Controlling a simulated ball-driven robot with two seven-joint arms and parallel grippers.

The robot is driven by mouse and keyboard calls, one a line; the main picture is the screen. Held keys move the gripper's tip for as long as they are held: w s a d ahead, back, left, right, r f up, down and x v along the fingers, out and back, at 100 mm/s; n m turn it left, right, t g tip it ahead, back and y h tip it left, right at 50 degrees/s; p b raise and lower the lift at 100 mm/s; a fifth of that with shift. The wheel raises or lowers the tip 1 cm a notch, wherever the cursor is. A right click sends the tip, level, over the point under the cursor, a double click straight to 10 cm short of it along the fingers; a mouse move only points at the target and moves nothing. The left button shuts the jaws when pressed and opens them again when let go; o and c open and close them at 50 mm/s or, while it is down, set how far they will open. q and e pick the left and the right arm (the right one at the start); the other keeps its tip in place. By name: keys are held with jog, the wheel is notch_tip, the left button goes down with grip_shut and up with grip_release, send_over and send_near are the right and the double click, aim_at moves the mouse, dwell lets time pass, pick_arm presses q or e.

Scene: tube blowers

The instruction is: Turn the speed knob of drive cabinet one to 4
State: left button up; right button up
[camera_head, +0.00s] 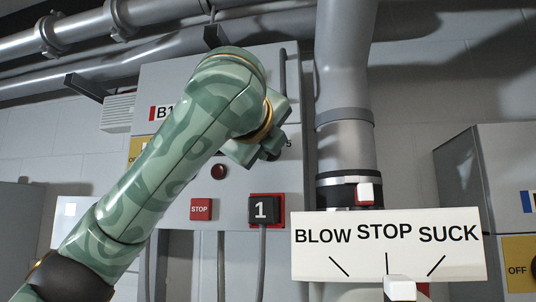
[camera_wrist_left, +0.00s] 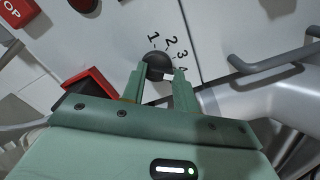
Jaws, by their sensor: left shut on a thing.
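The grey drive cabinet one (camera_head: 170,75) fills the middle of the head view, its label partly covered by my left arm. My left gripper (camera_head: 262,152) is at its front, on the right side. In the left wrist view, the gripper's fingers (camera_wrist_left: 158,72) are shut on the round black speed knob (camera_wrist_left: 156,63), one on each side. The numbers 1, 2, 3 and 4 (camera_wrist_left: 180,68) curve around the knob's upper and right side. The 4 is close to the right fingertip. I cannot tell which number the knob points to. My right gripper is not in view.
A BLOW STOP SUCK sign (camera_head: 388,244) stands right. A handle bar (camera_wrist_left: 275,63) is right in the wrist view.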

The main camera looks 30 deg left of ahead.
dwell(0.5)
pick_arm(q)
jog(key=o, duration=1)
jog(key=shift+c, duration=0.2)
jog(key=shift+s, duration=0.1)
jog(key=b+v, duration=0.8)
jog(key=v, duration=0.8)
jog(key=shift+b, duration=0.4)
jog(key=shift+s, duration=0.1)
